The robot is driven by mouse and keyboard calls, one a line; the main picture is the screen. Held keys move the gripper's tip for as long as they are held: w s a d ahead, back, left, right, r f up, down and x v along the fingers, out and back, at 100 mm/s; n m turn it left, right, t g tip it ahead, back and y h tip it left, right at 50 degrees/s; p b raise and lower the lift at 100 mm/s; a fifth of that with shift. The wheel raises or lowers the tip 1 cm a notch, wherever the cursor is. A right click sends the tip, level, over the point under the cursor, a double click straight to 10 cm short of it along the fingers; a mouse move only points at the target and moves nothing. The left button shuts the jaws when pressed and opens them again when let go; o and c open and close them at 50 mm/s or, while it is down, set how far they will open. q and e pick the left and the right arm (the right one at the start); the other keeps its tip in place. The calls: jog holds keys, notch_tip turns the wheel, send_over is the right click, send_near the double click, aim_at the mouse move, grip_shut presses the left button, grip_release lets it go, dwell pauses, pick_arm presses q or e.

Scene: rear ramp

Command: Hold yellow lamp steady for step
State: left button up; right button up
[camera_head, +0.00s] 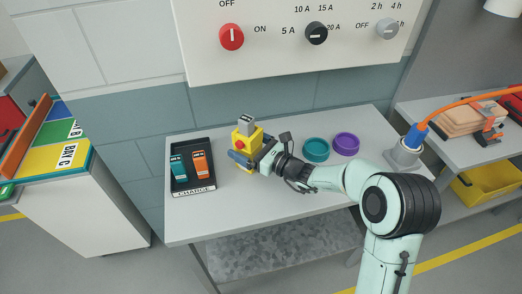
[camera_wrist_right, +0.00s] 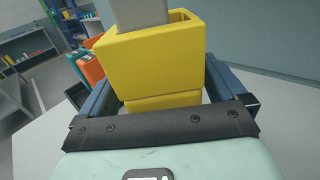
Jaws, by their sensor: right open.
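The yellow lamp (camera_head: 257,138) stands upright on the grey bench, with a grey block on top and a red knob on its side. It also shows large in the right wrist view (camera_wrist_right: 155,65), with a grey piece rising from its top opening. My right gripper (camera_head: 245,157) is at the lamp, its blue fingers on either side of the yellow body. The jaws are open around it; gaps show beside the lower part in the wrist view. The gripper hides part of the lamp's lower side. My left gripper is not in view.
A black charge tray (camera_head: 194,190) holds a teal and an orange device left of the lamp. A teal round dish (camera_head: 316,149) and a purple one (camera_head: 346,144) stand to the right, behind my right arm. A panel (camera_head: 270,60) with knobs hangs above. The bench front is clear.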

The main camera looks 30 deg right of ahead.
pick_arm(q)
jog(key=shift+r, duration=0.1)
pick_arm(e)
jog(key=shift+w+a, duration=0.35)
jog(key=shift+w, duration=0.3)
jog(key=c, duration=1.2)
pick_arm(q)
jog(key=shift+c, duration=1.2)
pick_arm(e)
jog(key=shift+c, duration=0.8)
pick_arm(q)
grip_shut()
